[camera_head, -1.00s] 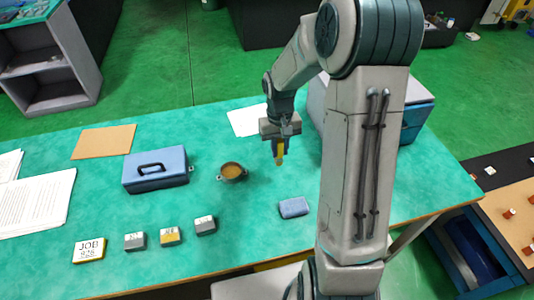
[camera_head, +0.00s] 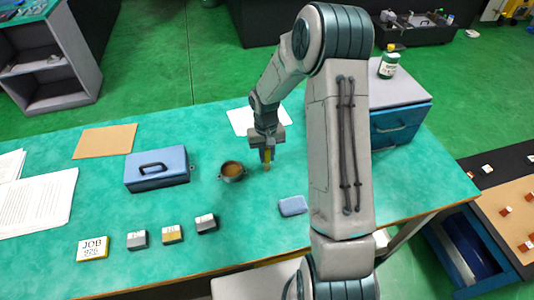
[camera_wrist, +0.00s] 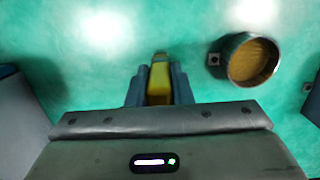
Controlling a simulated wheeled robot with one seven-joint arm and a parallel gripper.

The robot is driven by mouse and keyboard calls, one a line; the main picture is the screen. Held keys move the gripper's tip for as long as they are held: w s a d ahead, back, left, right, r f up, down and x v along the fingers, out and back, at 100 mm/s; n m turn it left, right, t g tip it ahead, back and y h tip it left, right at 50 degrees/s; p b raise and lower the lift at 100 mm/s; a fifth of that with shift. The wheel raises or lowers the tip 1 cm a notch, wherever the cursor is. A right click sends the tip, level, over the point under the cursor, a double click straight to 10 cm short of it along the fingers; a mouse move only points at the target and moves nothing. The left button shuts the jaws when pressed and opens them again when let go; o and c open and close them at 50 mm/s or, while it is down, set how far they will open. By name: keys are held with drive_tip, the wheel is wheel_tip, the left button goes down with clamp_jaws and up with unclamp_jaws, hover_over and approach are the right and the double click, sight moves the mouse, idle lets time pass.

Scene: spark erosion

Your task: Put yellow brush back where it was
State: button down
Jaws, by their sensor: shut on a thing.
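My gripper (camera_head: 266,153) is shut on the yellow brush (camera_wrist: 159,82) and holds it over the green tabletop, just right of the small brown pot. In the head view the brush (camera_head: 267,160) hangs below the fingers, roughly upright. Whether its lower end touches the table I cannot tell. In the wrist view the brush sits between the two grey fingers, partly hidden by them. The small pot (camera_head: 232,178) has a dark rim, side lugs and a brownish yellow inside. It also shows at the upper right of the wrist view (camera_wrist: 251,62).
A blue box with a handle (camera_head: 156,170) stands left of the pot. A blue pad (camera_head: 292,206) lies front right. Several small blocks (camera_head: 172,234) and a JOB sign (camera_head: 93,249) are at the front. A blue-grey cabinet (camera_head: 397,125) with a green bottle (camera_head: 389,65) stands right.

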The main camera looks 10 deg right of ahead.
drive_tip(key=shift+f, duration=0.15)
drive_tip(key=c, duration=1.3)
unclamp_jaws()
drive_tip(key=r, duration=0.4)
drive_tip(key=w+r, duration=0.1)
drive_tip(key=r, duration=0.3)
drive_tip(key=r+b, duration=0.1)
drive_tip(key=r, duration=0.3)
drive_tip(key=shift+w+r, duration=0.15)
drive_tip(key=s+r+t, duration=0.2)
drive_tip(key=s+r, duration=0.3)
drive_tip(key=s, duration=0.7)
drive_tip(key=s+r+t, duration=0.2)
drive_tip(key=s+r, duration=0.4)
drive_tip(key=s, duration=0.6)
drive_tip(key=shift+r+t, duration=0.25)
drive_tip(key=shift+t, duration=0.05)
